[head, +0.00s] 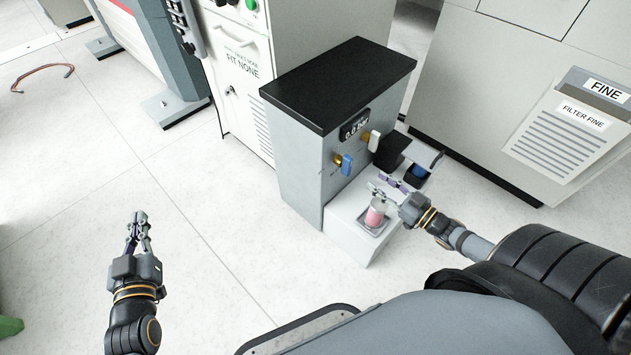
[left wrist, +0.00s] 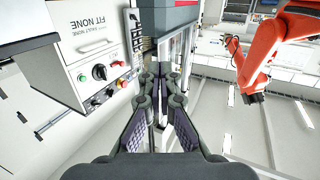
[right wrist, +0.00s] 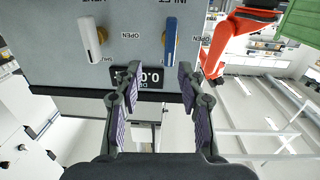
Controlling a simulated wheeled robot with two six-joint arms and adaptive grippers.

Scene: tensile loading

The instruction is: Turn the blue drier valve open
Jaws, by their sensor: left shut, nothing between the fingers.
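The drier is a grey cabinet with a black top (head: 340,80). On its front, the blue valve handle (head: 346,164) sits left of a white valve handle (head: 374,141), below a display reading about 0.0. In the right wrist view the panel appears upside down, with the blue handle (right wrist: 170,42) upright in the picture and the white handle (right wrist: 91,39) beside it. My right gripper (head: 380,187) is in front of the panel, open and empty, apart from the blue handle; its fingers (right wrist: 157,75) are spread. My left gripper (head: 139,220) is shut and empty, over bare floor at left.
A pink-filled cup (head: 376,213) stands on the drier's lower ledge (head: 345,232), close under my right gripper. A dark block and a blue item (head: 416,173) are to its right. Grey cabinets stand behind and right. A red-brown cable loop (head: 42,69) lies on the floor.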

